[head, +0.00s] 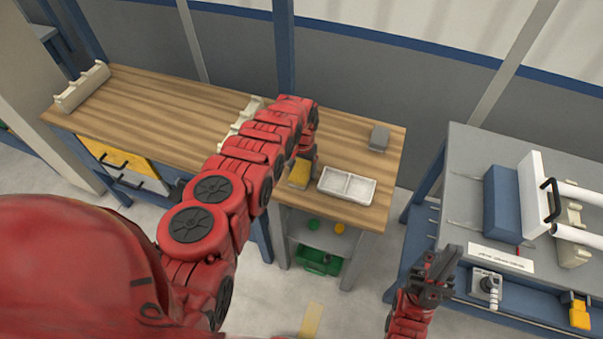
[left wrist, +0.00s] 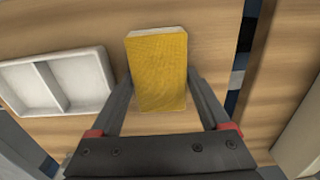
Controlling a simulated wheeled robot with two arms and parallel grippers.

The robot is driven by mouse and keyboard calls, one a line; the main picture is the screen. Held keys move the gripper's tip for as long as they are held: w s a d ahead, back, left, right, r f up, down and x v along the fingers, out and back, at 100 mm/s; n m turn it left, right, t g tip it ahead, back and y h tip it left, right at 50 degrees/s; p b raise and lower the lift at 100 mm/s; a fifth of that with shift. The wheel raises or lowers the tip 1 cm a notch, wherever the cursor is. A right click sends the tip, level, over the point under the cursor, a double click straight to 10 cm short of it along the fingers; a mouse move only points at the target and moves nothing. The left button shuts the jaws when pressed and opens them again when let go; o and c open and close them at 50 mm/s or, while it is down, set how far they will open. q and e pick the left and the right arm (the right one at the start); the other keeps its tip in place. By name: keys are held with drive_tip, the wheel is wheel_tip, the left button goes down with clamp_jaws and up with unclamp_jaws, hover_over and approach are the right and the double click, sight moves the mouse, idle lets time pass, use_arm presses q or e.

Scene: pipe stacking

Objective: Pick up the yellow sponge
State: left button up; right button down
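The yellow sponge (head: 299,174) is at the wooden table's front edge, left of the white tray, in the head view. In the left wrist view the sponge (left wrist: 158,72) lies between the two fingers of my left gripper (left wrist: 161,78). The fingertips are close along its two sides; whether they press on it I cannot tell. In the head view my left gripper (head: 307,155) comes down over the sponge, partly hidden by my red arm. My right gripper (head: 438,262) is open and empty, low at the right, away from the sponge.
A white two-part tray (head: 347,185) stands right beside the sponge, also in the left wrist view (left wrist: 58,82). A grey block (head: 379,138) sits behind it on the wooden table (head: 170,105). A grey workbench (head: 470,160) with pipes stands to the right.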

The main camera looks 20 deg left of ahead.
use_arm(q)
drive_tip(key=c, duration=1)
